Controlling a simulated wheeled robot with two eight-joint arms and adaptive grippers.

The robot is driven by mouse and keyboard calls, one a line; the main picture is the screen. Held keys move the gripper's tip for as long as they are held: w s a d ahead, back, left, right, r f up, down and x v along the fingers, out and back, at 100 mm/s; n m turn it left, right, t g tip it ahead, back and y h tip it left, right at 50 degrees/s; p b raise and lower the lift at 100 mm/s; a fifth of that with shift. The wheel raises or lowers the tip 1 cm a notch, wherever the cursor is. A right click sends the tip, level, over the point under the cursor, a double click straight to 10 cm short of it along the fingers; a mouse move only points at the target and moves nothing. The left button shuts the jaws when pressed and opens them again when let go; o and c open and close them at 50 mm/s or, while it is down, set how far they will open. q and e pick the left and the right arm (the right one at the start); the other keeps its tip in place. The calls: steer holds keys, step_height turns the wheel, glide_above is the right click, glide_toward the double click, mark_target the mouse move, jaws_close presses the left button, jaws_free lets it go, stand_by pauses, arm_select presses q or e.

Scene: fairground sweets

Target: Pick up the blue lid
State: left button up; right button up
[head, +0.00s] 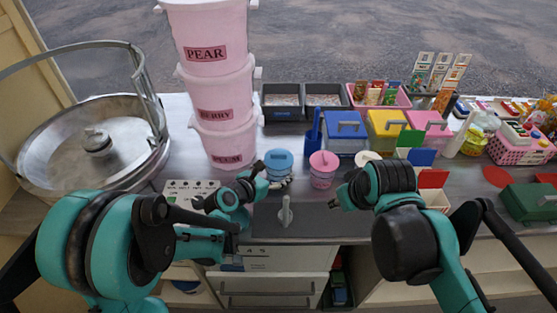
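A round blue lid (279,158) sits on a small tub near the middle of the counter. My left gripper (268,176) is at the left side of this tub, its dark fingers parted and nothing seen between them. Whether a finger touches the tub or lid, I cannot tell. My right gripper (343,190) is over the counter right of the pink cup, with its fingertips turned left; its opening is hard to make out and I see nothing held in it.
A pink cup (322,170) stands just right of the blue-lidded tub. Stacked pink buckets (225,100) rise behind left. A steel basin (60,150) is at far left. Blue (345,147), yellow (388,122) and pink boxes stand behind. A grey panel (320,222) lies in front.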

steer(key=w+a+r+n+g, duration=0.2)
steer(key=w+a+r+n, duration=0.4)
steer(key=w+r, duration=0.3)
steer(key=n+g, duration=0.4)
steer(key=n, duration=0.4)
glide_above(279, 154)
steer(key=f, duration=0.5)
steer(key=shift+s+d+f, duration=0.1)
steer(key=shift+d+f, duration=0.15)
steer(key=shift+f, duration=0.15)
steer(key=shift+a+f, duration=0.15)
steer(key=shift+f, duration=1.2)
steer(key=shift+a+f, duration=0.1)
steer(key=shift+f, duration=1.2)
jaws_close()
